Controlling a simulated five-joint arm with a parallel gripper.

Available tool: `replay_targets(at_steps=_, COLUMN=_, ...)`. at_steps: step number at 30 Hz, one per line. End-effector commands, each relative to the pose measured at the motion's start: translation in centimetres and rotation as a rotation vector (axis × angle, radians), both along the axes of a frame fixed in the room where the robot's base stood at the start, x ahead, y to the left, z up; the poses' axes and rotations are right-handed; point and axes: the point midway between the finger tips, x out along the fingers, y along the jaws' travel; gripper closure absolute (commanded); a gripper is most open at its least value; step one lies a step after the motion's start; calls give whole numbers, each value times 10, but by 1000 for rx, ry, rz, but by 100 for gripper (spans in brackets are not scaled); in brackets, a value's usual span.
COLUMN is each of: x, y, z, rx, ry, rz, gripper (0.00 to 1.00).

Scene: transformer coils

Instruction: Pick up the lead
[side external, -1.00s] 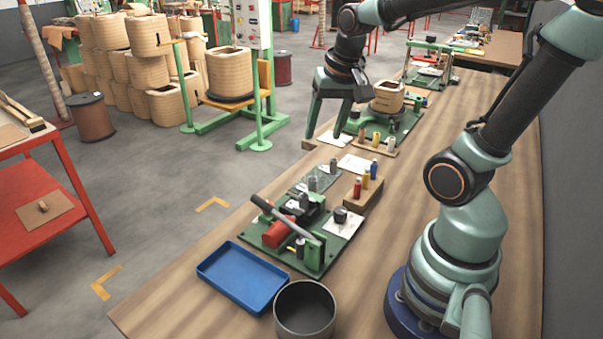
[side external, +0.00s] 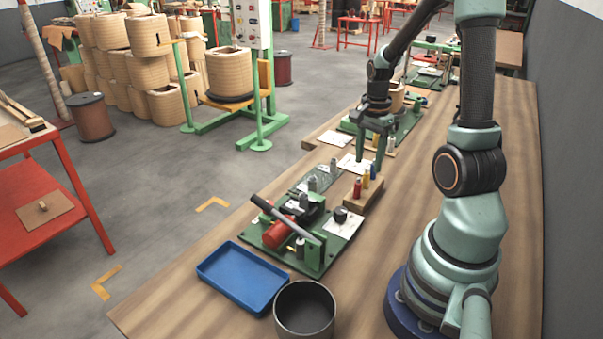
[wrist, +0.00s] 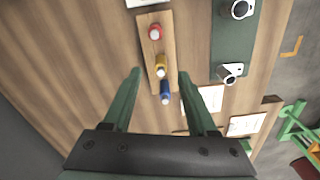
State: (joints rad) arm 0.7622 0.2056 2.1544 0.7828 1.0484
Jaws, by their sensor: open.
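Three small capped pieces stand in a row on a wooden block (side external: 362,198): a red one (side external: 357,187), a yellow one (side external: 366,177) and a blue one (side external: 374,170). I cannot tell which of them is the lead. My gripper (side external: 371,160) points down at the far end of the block, its fingers open and empty. In the wrist view, the fingers (wrist: 158,75) lie on either side of the row. The blue piece (wrist: 165,92) is between them, the yellow one (wrist: 160,62) is near the fingertips, and the red one (wrist: 156,31) is beyond them.
A green fixture with a lever (side external: 290,232) stands left of the block. A blue tray (side external: 243,277) and a dark round bin (side external: 304,310) are at the near end. White cards lie around the block. The table's right side (side external: 415,210) is clear.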

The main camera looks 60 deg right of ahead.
Motion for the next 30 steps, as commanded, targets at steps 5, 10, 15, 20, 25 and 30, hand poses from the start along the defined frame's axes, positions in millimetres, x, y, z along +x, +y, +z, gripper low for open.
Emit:
replay_targets(at_steps=5, x=0, y=0, z=-11, rx=0, ry=1, rz=1, gripper=42)
replay_targets(at_steps=10, x=0, y=-2, z=-32, rx=3, ry=2, rz=1, gripper=42)
replay_targets(at_steps=15, x=0, y=-3, z=-52, rx=1, ry=2, rz=2, gripper=42)
replay_targets(at_steps=20, x=1, y=-3, z=-58, rx=-1, ry=-1, rz=2, gripper=42)
replay_targets(at_steps=25, x=1, y=-3, z=-58, rx=-1, ry=-2, rz=2, gripper=42)
replay_targets(at_steps=30, x=1, y=-3, z=-58, rx=-1, ry=-1, rz=2, gripper=99)
